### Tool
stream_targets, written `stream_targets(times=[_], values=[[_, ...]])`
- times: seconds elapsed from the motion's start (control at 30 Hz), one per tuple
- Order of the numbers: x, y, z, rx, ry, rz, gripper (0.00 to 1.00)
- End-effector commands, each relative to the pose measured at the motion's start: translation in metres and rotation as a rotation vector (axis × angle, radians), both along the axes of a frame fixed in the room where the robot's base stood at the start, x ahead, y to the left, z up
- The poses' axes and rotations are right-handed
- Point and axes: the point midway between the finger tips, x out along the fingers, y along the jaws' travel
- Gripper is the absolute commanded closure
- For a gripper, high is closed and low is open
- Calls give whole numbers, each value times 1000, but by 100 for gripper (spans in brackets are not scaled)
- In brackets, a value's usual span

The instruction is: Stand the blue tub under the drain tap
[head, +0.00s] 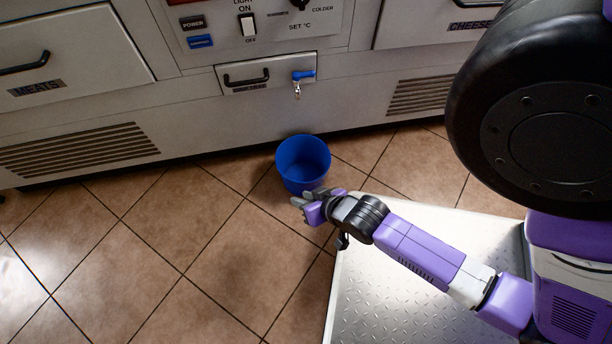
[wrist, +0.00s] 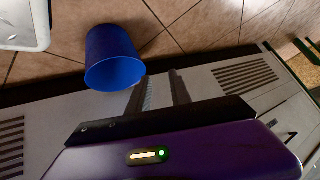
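The blue tub (head: 303,176) stands upright and looks empty on the tiled floor, in front of the cabinet base. The drain tap (head: 297,84), with a blue handle and a metal spout, sits on the cabinet front. In the head view the tub is below the tap in the picture; I cannot tell whether it lies straight under the spout. My gripper (head: 311,197) is low at the tub's near side. In the wrist view the tub (wrist: 112,58) is left of my gripper (wrist: 160,80), whose fingers are apart with nothing between them. The tap is not clear there.
The white cabinet (head: 190,118) has a small drawer (head: 246,78) beside the tap, and vent grilles (head: 78,150) low on its front. The tiled floor (head: 180,225) left of the tub is clear. My metal base plate is at the lower right.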

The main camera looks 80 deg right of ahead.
Motion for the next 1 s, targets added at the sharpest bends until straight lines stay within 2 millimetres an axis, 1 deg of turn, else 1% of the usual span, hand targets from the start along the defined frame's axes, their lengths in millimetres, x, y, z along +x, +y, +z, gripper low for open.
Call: stream_targets(times=[0.03, 0.07, 0.1, 0.17, 0.2, 0.27, 0.3, 0.4, 0.5, 0.6, 0.63, 0.93, 1.0], values=[[-5, 21, 22, -44, -32, 94, 75], [-6, 31, 36, -75, -57, 146, 75], [-7, 44, 57, -114, -92, 215, 75], [-11, 63, 89, -171, -147, 314, 75], [-13, 74, 111, -208, -185, 375, 75], [-17, 89, 144, -260, -242, 459, 75], [-20, 98, 164, -290, -280, 507, 75], [-26, 116, 209, -352, -360, 602, 75], [-30, 125, 239, -394, -416, 659, 75], [-31, 130, 255, -414, -446, 684, 75], [-32, 131, 257, -417, -449, 688, 75], [-31, 131, 259, -420, -452, 688, 75], [-31, 131, 262, -419, -452, 688, 75]])
